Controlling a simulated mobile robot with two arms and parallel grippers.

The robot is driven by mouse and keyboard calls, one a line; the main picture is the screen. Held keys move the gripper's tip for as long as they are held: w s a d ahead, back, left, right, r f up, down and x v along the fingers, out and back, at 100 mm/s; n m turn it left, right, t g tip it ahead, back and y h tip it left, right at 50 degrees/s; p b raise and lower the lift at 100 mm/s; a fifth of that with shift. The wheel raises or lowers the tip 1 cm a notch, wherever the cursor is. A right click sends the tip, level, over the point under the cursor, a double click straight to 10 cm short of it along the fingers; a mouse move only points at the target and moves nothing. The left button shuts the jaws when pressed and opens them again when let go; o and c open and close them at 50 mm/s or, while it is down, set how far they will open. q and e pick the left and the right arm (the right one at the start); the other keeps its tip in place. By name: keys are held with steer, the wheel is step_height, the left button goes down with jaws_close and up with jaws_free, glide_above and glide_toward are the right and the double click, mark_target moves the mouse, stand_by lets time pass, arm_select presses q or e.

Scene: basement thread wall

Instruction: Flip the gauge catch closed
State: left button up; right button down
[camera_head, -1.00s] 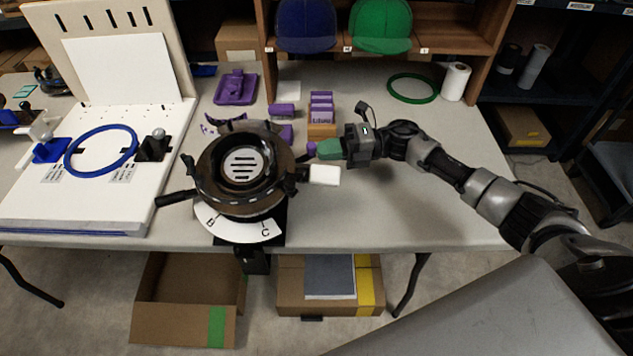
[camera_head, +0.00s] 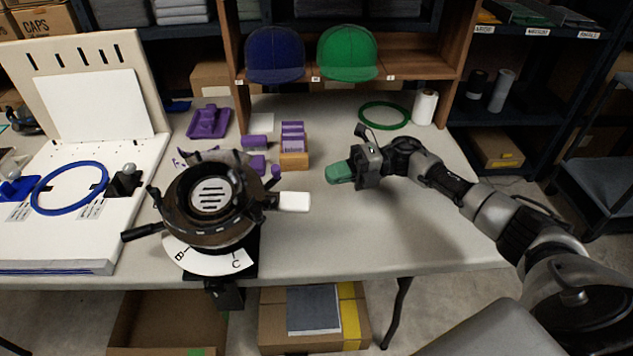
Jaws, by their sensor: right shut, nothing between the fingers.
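The gauge (camera_head: 207,205), a round black and bronze device with a slotted pale centre, stands at the table's front edge. A white plate lettered B and C (camera_head: 208,256) fans out below its ring. A small lever with a purple knob (camera_head: 276,171) sticks up at its right rim, and a white-ended handle (camera_head: 294,202) points right below it. I cannot tell which part is the catch or whether it is closed. My right gripper (camera_head: 330,174), with green fingers, is shut and empty. It is right of the purple knob, apart from it. My left gripper is out of view.
A wooden block with purple pieces (camera_head: 294,160) sits behind the gauge. A white board with a blue ring (camera_head: 69,188) fills the left.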

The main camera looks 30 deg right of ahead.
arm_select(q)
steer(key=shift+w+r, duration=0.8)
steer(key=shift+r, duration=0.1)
arm_select(e)
steer(key=shift+s+d+r, duration=0.1)
steer(key=shift+d, duration=1.1)
steer(key=shift+s+d+r, duration=0.1)
steer(key=shift+d, duration=1.05)
